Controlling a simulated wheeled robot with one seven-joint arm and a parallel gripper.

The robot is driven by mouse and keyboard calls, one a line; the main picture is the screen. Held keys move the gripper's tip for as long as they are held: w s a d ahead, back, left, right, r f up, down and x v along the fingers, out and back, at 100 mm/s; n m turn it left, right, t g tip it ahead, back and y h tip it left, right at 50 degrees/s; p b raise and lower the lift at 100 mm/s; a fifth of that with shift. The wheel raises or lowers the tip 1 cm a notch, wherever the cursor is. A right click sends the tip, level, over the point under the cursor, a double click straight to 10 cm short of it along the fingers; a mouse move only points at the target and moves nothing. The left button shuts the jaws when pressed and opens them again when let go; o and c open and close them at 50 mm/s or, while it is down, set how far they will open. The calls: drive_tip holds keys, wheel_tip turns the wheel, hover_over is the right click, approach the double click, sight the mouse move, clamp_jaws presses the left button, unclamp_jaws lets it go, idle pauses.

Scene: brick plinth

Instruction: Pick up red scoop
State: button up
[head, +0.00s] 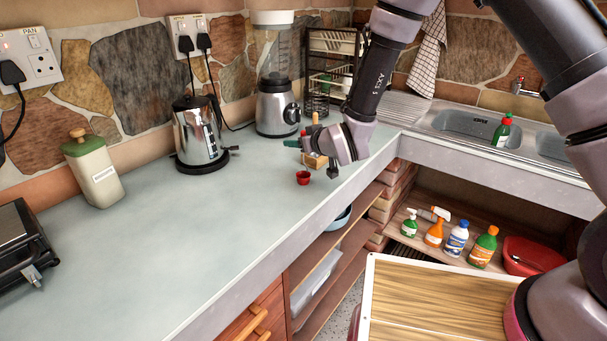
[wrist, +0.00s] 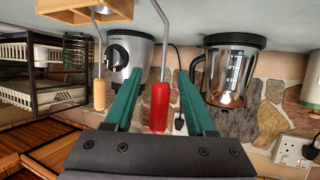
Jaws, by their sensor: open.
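The red scoop shows in the wrist view as a red handle (wrist: 160,106) on a thin bent metal shaft; its far end is out of that frame. My gripper (wrist: 162,76) is open, with one green finger on each side of the handle and visible gaps between. In the head view my gripper (head: 298,143) is over the counter by a small wooden block (head: 315,161), and my wrist hides much of this spot. A small red cup-shaped piece (head: 303,178) sits low in front of it; I cannot tell whether it joins the handle.
A yellow-handled utensil (wrist: 99,92) is beside the scoop in the wrist view. A blender (head: 277,108), a kettle (head: 200,135) and a wire rack (head: 331,65) stand behind. The sink (head: 465,124) is at the right.

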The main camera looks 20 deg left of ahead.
clamp_jaws()
idle(1.4)
